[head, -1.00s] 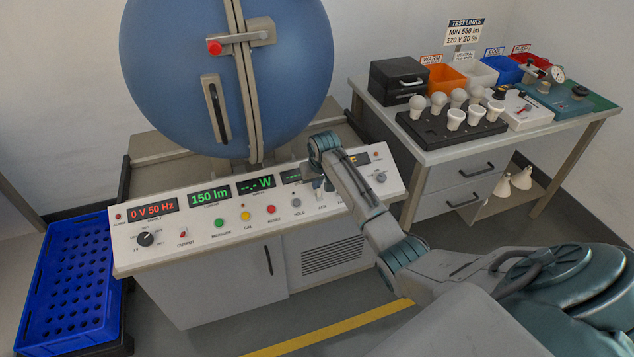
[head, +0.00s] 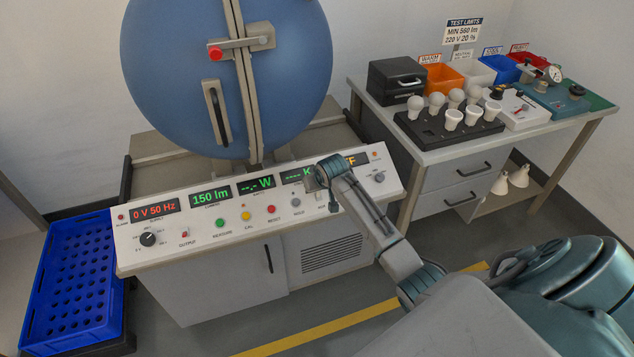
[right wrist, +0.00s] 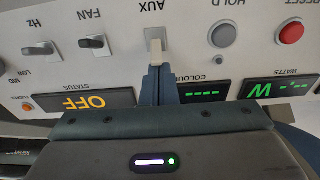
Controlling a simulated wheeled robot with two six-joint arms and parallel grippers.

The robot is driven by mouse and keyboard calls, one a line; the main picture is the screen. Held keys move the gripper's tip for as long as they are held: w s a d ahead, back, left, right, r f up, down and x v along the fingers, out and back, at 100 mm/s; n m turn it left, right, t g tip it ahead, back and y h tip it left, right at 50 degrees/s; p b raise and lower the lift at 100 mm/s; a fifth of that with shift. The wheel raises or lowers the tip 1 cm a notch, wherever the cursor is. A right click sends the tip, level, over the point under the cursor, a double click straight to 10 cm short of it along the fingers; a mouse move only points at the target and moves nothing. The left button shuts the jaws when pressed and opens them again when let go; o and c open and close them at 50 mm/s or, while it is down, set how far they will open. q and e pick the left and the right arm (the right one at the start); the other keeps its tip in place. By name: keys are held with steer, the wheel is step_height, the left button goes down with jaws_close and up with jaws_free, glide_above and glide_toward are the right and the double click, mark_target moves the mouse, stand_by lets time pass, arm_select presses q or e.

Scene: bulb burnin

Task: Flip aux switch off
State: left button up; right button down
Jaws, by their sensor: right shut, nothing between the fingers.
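The aux switch (right wrist: 155,42) is a light lever under the AUX label, seen upside down in the right wrist view. My right gripper (right wrist: 154,72) is shut and empty, with its blue-grey fingertips right at the lever's end. They look touching or nearly so; I cannot tell which. In the head view my right gripper (head: 329,202) is at the right part of the control panel (head: 230,262), and my wrist hides part of the displays there. The aux switch is too small and covered to read there. My left gripper is not in view.
Beside the aux switch are the fan switch (right wrist: 92,43), the Hz switch (right wrist: 40,50), the hold button (right wrist: 222,34) and the red reset button (right wrist: 290,32). The status display (right wrist: 82,101) reads OFF. A blue crate (head: 117,285) stands left; a bench (head: 445,155) with bulbs stands right.

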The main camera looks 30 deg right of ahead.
mark_target(319, 192)
steer(key=shift+s+a+f+t, duration=0.1)
steer(key=shift+s+f+t, duration=0.15)
steer(key=shift+s+t, duration=0.5)
steer(key=shift+f+t+h+b, duration=0.15)
steer(key=shift+t+h+b, duration=0.2)
steer(key=shift+t, duration=0.3)
steer(key=shift+s+a+f+t+b, duration=0.15)
steer(key=shift+s+f+t+b, duration=0.2)
steer(key=shift+t+b, duration=0.55)
steer(key=shift+r, duration=0.5)
steer(key=shift+s+a+r+h+p, duration=0.1)
steer(key=shift+s+r+h+p, duration=0.15)
steer(key=shift+s+p, duration=0.5)
steer(key=shift+a+f+p, duration=0.1)
steer(key=shift+p, duration=0.2)
